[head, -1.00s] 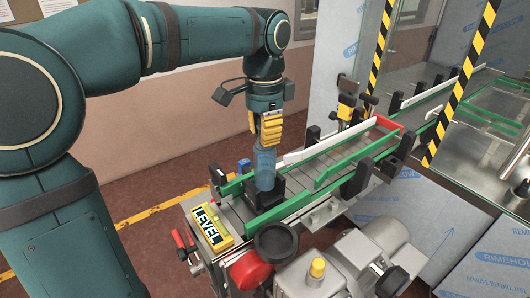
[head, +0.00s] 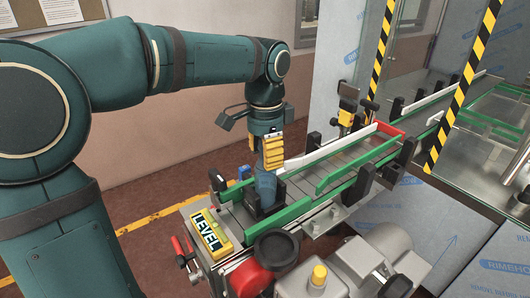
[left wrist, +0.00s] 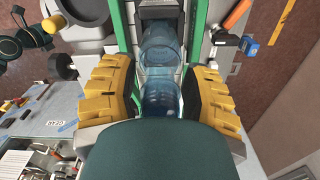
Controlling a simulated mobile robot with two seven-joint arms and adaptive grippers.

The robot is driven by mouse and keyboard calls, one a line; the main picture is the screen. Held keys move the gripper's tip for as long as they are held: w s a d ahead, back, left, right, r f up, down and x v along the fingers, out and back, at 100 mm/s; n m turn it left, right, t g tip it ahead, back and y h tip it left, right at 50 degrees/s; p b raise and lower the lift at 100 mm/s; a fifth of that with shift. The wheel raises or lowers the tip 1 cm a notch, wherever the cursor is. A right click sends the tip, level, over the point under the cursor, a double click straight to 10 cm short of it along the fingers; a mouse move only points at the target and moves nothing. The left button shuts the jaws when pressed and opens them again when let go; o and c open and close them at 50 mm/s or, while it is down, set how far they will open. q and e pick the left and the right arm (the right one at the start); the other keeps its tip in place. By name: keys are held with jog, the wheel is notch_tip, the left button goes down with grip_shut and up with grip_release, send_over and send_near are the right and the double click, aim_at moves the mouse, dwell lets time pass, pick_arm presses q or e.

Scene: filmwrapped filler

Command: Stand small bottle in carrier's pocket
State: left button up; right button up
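The small bottle (head: 265,188) is translucent blue and stands close to upright over the black carrier (head: 262,213) on the conveyor. Its lower end is at the carrier, partly hidden by the carrier's black walls; I cannot tell whether it touches the floor of the pocket. My left gripper (head: 270,167) points down with its yellow fingers on both sides of the bottle's upper part, shut on it. In the left wrist view the bottle (left wrist: 162,48) lies between the two fingers, with the carrier (left wrist: 168,9) beyond it. My right gripper is out of view.
Green guide rails (head: 345,160) and a white rail (head: 328,150) flank the conveyor. A yellow LEVEL sign (head: 212,233), a black knob (head: 276,248) and a grey motor (head: 388,250) sit at the near side. A striped post (head: 455,90) stands at right.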

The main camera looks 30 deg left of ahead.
pick_arm(q)
notch_tip(320, 180, up, 11)
jog(key=p, duration=0.2)
jog(key=shift+f+p, duration=0.1)
jog(key=shift+p, duration=0.3)
jog(key=shift+r, duration=0.75)
